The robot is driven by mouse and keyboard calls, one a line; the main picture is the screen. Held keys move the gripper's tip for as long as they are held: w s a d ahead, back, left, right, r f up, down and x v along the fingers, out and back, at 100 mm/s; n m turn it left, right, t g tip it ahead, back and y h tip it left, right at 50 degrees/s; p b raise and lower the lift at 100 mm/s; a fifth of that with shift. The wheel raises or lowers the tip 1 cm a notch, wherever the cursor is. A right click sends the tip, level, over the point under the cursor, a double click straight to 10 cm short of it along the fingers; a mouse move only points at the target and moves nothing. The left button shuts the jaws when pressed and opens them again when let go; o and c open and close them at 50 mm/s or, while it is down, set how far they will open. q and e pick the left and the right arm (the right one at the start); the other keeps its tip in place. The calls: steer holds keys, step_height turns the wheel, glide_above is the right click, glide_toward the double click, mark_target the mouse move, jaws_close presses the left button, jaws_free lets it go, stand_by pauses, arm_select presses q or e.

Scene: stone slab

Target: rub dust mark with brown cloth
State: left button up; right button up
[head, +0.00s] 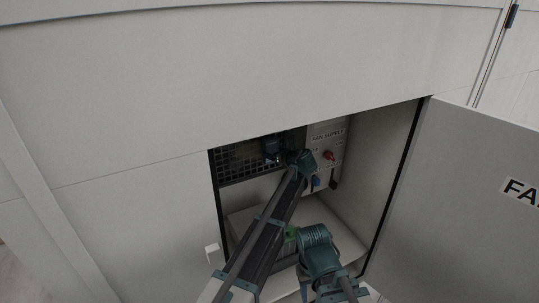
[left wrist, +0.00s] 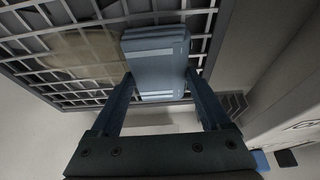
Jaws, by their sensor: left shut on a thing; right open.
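My left gripper (head: 274,150) reaches into the open cabinet, up against a dark grid. In the left wrist view its fingers (left wrist: 165,88) are shut on a blue-grey folded cloth (left wrist: 155,48) with pale stripes; it looks blue-grey, not brown. The cloth lies over the grid. A hazy brownish dust mark (left wrist: 85,52) covers part of the grid just left of the cloth. My right gripper (head: 318,245) is low in front of the cabinet opening, apart from the grid; its fingers are hard to make out.
The grid (head: 237,160) fills the cabinet's upper back left. Beside it a panel (head: 328,135) labelled FAN SUPPLY carries red, blue and black controls. The grey door (head: 465,190) stands open at the right. A pale box-like floor (head: 345,240) lies below.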

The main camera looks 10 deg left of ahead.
stand_by(0.3)
arm_select(q)
steer(key=s+a, duration=0.1)
steer(key=a, duration=0.1)
steer(key=shift+s+a, duration=0.35)
steer(key=shift+s+a, duration=0.5)
steer(key=shift+a, duration=0.3)
steer(key=shift+s+a, duration=0.5)
steer(key=shift+a, duration=0.3)
steer(key=shift+s+a, duration=0.45)
steer(key=shift+a, duration=0.2)
steer(key=shift+s+a, duration=0.45)
steer(key=shift+a, duration=0.2)
steer(key=shift+s+a, duration=0.95)
steer(key=shift+a, duration=0.3)
